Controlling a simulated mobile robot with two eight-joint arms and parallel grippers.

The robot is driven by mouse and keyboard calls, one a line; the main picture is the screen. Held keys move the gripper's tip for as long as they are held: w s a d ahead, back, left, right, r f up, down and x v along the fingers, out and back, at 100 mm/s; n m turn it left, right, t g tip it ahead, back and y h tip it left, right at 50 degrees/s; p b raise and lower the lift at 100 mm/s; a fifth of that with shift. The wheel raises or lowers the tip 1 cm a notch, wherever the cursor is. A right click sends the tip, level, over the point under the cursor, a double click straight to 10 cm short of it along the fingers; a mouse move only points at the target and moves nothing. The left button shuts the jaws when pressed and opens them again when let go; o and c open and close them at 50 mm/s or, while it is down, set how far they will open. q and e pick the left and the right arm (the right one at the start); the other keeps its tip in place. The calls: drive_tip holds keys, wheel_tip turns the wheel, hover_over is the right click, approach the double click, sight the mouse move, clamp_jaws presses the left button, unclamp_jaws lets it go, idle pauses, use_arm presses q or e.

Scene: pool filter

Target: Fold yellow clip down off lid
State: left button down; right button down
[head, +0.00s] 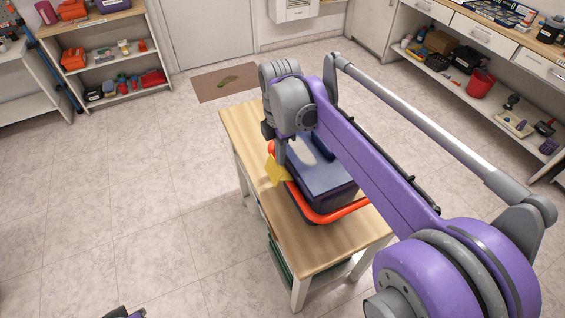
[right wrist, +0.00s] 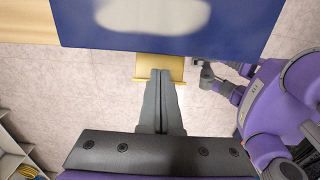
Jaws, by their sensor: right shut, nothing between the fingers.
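The filter box has a dark blue lid (head: 325,172), with a pale patch on top; the lid also fills the top of the right wrist view (right wrist: 230,35). The yellow clip (head: 277,171) juts out at the lid's left side in the head view. In the right wrist view the clip (right wrist: 146,68) shows at the lid's near edge. My right gripper (right wrist: 161,73) is shut and empty, its fingertips overlapping the clip in the picture; I cannot tell whether they touch.
The box stands in an orange-red rim or tray (head: 335,217) on a wooden table (head: 313,260). My purple right arm reaches across above the table's right side. Shelves (head: 110,60) and a workbench (head: 480,45) stand farther off.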

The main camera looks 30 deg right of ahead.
use_arm(q)
drive_tip(key=shift+f, duration=0.1)
use_arm(e)
drive_tip(key=shift+a+f, duration=0.1)
drive_tip(key=shift+a, duration=0.25)
use_arm(q)
drive_tip(key=shift+w+r+p, duration=0.2)
drive_tip(key=shift+r+p, duration=0.2)
drive_tip(key=shift+r, duration=0.2)
use_arm(e)
drive_tip(key=shift+r, duration=0.7)
